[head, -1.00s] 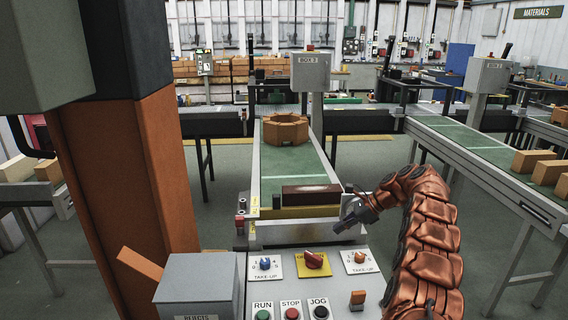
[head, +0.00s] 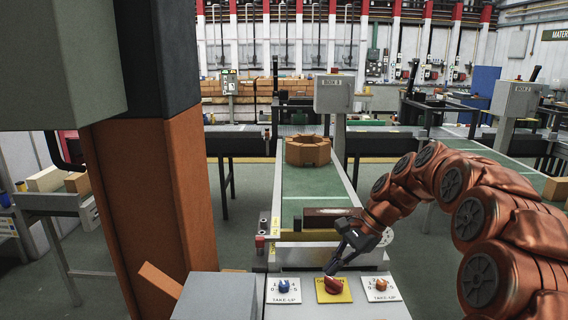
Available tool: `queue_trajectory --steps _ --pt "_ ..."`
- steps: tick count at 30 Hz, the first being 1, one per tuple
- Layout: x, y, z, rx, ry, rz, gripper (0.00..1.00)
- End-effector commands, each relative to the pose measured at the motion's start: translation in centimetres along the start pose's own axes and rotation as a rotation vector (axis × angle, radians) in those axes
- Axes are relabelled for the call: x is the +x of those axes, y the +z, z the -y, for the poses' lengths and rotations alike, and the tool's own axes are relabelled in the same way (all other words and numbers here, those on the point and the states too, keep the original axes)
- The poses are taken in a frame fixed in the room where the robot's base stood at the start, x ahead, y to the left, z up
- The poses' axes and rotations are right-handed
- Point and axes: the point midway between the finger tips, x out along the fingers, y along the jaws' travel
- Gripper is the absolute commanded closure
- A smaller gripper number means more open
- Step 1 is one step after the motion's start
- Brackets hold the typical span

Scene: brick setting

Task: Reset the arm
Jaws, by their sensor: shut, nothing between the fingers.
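My gripper (head: 330,271) is shut and empty. Its fingertips are low over the control panel, just above the red knob (head: 334,285) on the yellow plate; I cannot tell whether they touch it. My copper-coloured arm (head: 440,180) reaches in from the right edge, arching up and then down to the panel. A blue take-up knob (head: 284,286) is left of the red one and an orange take-up knob (head: 381,284) is right of it.
Behind the panel, a green conveyor (head: 315,185) carries an octagonal brick-coloured ring (head: 308,151) and a dark red brick (head: 330,217) at its near end. An orange and black post (head: 160,190) stands close on the left. A grey box (head: 215,297) is beside the panel.

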Motion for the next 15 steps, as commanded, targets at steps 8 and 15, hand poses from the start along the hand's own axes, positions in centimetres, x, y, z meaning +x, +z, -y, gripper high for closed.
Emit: queue_trajectory --steps 8,15 --pt "0.5 5.5 -5.8 -0.209 0.111 -0.056 1.0" --pt "0.9 8.9 -11.7 -0.382 0.211 -0.107 1.0"
